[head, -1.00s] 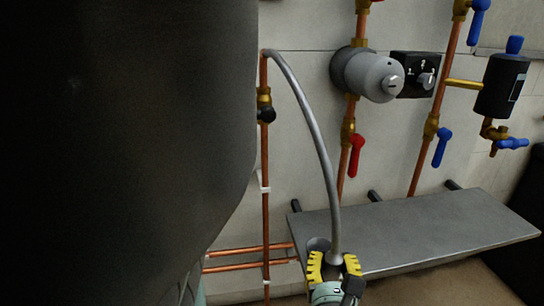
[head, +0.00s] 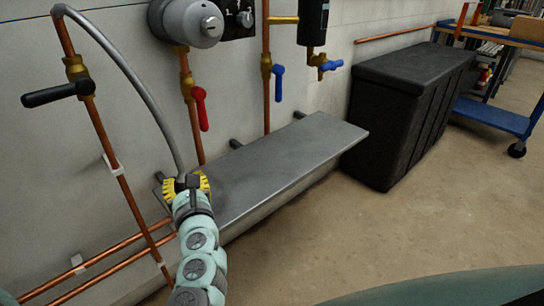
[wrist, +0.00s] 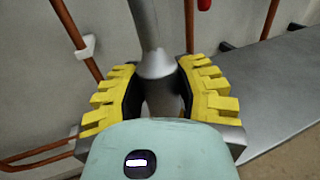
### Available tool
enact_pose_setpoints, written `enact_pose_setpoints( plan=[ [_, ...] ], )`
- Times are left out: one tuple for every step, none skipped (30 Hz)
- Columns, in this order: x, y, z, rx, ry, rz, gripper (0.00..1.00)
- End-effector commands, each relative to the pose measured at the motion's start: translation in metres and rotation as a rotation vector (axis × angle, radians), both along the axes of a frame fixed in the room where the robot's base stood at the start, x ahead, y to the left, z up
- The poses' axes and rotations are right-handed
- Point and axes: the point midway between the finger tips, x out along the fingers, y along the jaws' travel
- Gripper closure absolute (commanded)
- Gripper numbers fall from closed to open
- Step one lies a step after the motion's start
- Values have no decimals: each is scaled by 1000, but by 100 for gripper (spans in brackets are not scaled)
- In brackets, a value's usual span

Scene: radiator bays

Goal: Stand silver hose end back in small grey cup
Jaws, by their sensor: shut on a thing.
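The grey hose (head: 141,88) arches from the top of the copper pipe at left down to my gripper (head: 187,187). My gripper is shut on its silver end (wrist: 157,65). In the wrist view the yellow-padded jaws (wrist: 163,98) stand on both sides of the silver end, which points down between them. The gripper is at the left end of the grey shelf (head: 290,155). I cannot make out the small grey cup now; the gripper may hide it. Whether the hose end touches the shelf or a cup is hidden.
A black-handled valve (head: 58,94) sticks out from the left copper pipe. Red (head: 201,108) and blue (head: 278,84) valve levers hang above the shelf. A black chest (head: 410,105) and a blue cart (head: 495,115) stand at right. The floor in front is clear.

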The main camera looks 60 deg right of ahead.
Motion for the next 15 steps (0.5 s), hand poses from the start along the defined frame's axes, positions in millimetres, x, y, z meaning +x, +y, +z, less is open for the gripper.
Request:
enact_pose_setpoints(
  plan=[
    [-1, 0, -12, 0, 1, -2, 100],
    [-1, -1, -17, 0, 1, -3, 100],
    [-1, -1, -22, 0, 0, -3, 100],
    [-1, -1, -26, 0, 0, -4, 100],
    [-1, -1, -29, -2, 1, -5, 100],
    [-2, -1, -31, -2, 1, -5, 100],
    [-2, -1, -31, -2, 0, -6, 100],
    [-2, -2, -30, -3, -1, -6, 100],
    [-2, -2, -28, -3, -1, -6, 100],
    [-2, -2, -28, -4, 0, -6, 100],
    [-2, -2, -28, -3, -1, -7, 100],
    [-2, -2, -28, -3, -1, -7, 100],
    [-2, -2, -28, -3, -1, -7, 100],
    [-2, -2, -28, -3, -1, -7, 100],
    [-2, -2, -30, -3, -1, -7, 100]
  ],
)
